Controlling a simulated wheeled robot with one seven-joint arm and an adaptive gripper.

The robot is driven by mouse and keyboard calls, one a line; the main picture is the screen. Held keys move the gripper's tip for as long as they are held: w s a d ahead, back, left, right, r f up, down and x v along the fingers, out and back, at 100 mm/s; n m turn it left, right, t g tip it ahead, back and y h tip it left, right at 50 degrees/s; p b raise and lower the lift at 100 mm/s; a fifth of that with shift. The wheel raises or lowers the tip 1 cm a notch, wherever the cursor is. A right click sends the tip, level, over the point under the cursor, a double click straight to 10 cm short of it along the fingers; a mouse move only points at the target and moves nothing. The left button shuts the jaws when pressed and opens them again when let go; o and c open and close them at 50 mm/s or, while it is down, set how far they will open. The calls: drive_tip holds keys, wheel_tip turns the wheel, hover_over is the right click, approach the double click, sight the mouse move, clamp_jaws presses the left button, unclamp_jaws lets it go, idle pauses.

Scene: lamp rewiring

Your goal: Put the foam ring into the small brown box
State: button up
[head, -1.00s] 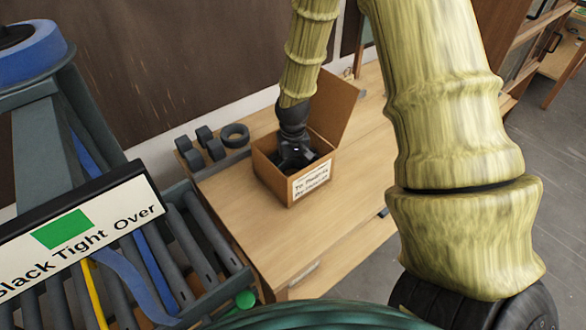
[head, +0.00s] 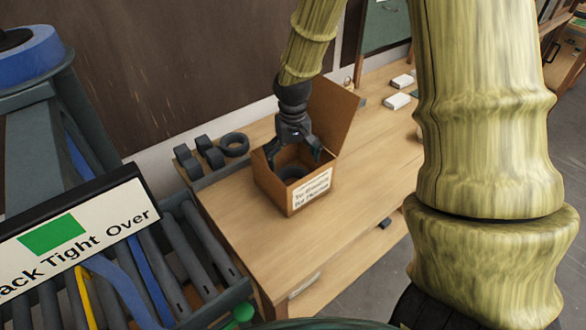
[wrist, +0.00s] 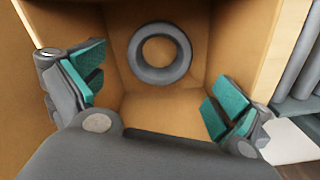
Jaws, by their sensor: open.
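The small brown box (head: 269,183) stands on the wooden table with its lid flap up at the back and a white label on its front. A dark grey foam ring (wrist: 160,53) lies inside the box, seen whole in the wrist view. It also shows in the box in the head view (head: 292,173). My gripper (head: 293,158) is above the box opening, fingers pointing down. In the wrist view, its green-padded fingers (wrist: 157,95) are spread wide, with nothing between them, and the ring is apart from them.
A grey rack with dark foam pieces (head: 208,152) and another dark ring (head: 235,145) sit at the table's back left. A roller conveyor (head: 190,265) with a sign (head: 85,240) is at left. White items (head: 397,101) lie at the back right. The table front is clear.

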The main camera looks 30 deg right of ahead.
drive_tip(key=shift+r+b, duration=0.3)
drive_tip(key=shift+r, duration=1.9)
